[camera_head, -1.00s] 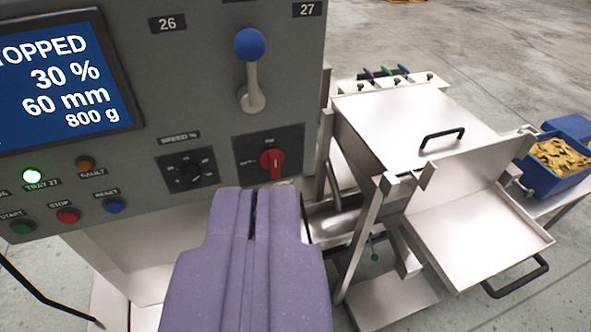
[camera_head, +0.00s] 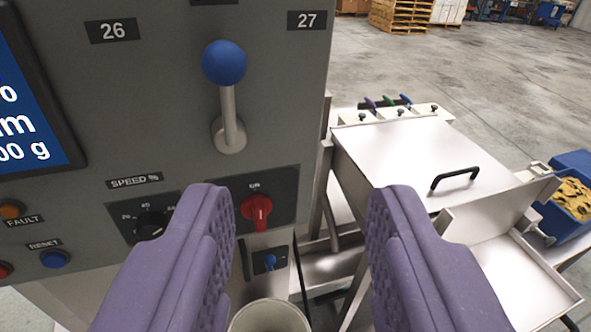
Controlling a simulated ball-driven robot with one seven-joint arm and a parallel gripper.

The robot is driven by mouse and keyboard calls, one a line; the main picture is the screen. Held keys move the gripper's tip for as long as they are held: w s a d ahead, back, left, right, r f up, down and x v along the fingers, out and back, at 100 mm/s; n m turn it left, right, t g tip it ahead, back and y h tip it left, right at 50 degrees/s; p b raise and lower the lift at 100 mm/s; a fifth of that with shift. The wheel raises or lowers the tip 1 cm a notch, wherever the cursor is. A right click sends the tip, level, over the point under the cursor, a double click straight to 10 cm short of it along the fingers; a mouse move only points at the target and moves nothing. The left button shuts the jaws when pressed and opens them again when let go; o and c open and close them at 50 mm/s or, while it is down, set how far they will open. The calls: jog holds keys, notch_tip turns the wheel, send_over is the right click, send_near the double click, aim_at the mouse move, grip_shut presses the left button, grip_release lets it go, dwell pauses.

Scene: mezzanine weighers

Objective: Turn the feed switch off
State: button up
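A red rotary switch (camera_head: 257,210) sits on a black plate on the grey control panel (camera_head: 120,90). Its grip stands roughly vertical, under a small label that is hard to read. No label naming a feed switch is legible. The left finger is just below and left of the red switch in the picture; the right finger is in front of the steel weigher. I see no contact with the switch.
A lever with a blue ball (camera_head: 224,62) juts from the panel above the switch. A black speed dial (camera_head: 151,224) is left of it. A steel machine with a black-handled lid (camera_head: 410,150) stands right. A pale round container rim (camera_head: 269,316) shows below.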

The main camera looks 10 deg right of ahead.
jog(key=w+d+f+n+y+p, duration=0.1)
jog(key=w+d+f+p, duration=0.15)
jog(key=w+f, duration=1)
jog(key=n+t+y+p, duration=0.1)
jog(key=n+y+p, duration=0.1)
jog(key=y, duration=0.3)
send_near(261, 211)
jog(key=w, duration=0.1)
jog(key=x, duration=0.6)
jog(key=shift+w+a+f, duration=0.1)
jog(key=shift+w+a, duration=0.3)
jog(key=shift+w, duration=0.45)
grip_shut()
